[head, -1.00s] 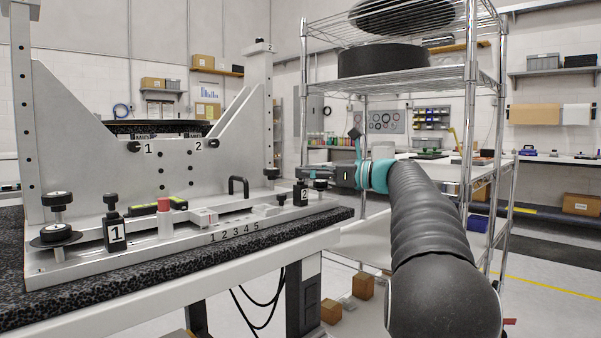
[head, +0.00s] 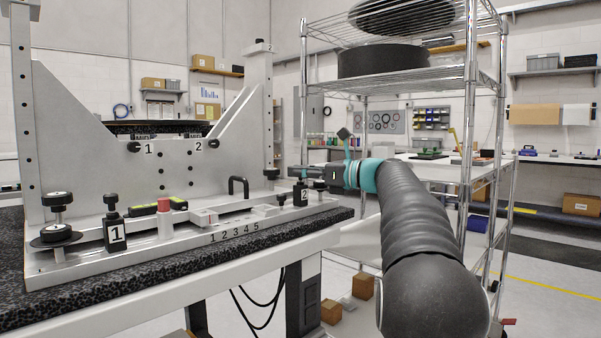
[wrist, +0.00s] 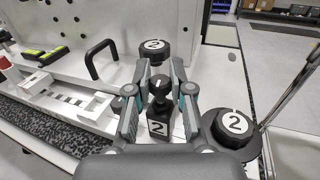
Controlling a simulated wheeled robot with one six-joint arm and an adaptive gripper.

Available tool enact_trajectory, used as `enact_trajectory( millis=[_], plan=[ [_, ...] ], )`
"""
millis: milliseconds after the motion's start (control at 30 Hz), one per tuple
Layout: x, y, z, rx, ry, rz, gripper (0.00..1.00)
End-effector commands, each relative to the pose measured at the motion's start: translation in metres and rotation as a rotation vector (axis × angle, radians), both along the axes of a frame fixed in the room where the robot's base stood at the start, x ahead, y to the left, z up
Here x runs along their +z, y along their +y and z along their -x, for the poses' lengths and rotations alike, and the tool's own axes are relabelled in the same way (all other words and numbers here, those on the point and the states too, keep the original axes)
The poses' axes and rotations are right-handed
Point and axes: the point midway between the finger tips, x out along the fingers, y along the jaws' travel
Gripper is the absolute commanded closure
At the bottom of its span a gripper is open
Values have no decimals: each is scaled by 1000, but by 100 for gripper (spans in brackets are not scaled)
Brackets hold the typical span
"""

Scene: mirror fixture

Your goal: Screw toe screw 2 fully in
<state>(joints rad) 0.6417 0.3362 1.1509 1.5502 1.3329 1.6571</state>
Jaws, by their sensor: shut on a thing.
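Toe screw 2 appears to be the black knob with a white mark on top (wrist: 159,84), standing upright on a black block marked 2 (wrist: 158,128). In the wrist view my gripper (wrist: 161,88) has a finger on each side of this knob and is shut on it. In the head view my gripper (head: 302,172) reaches in from the right at the front right corner of the fixture. The block marked 2 (head: 300,195) shows just below the fingers, which hide its knob. How deep the screw sits cannot be told.
A large black knob marked 2 (wrist: 235,126) stands close right of my gripper. Another knob marked 2 (wrist: 152,47) is beyond the fingertips. A black handle (wrist: 102,60) rises to the left. A wire shelf rack (head: 470,130) stands behind my arm.

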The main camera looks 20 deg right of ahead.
Motion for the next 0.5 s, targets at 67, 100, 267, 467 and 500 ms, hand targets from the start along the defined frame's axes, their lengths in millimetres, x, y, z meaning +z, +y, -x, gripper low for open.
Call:
enact_trajectory(
  millis=[67,100,267,467,500],
  plan=[
    [1,0,0,-9,-1,0,100],
    [1,0,0,-18,-1,0,100],
    [1,1,1,-77,-1,0,100],
    [0,2,1,-215,-2,1,100],
    [1,2,2,-251,-2,1,100]
  ],
)
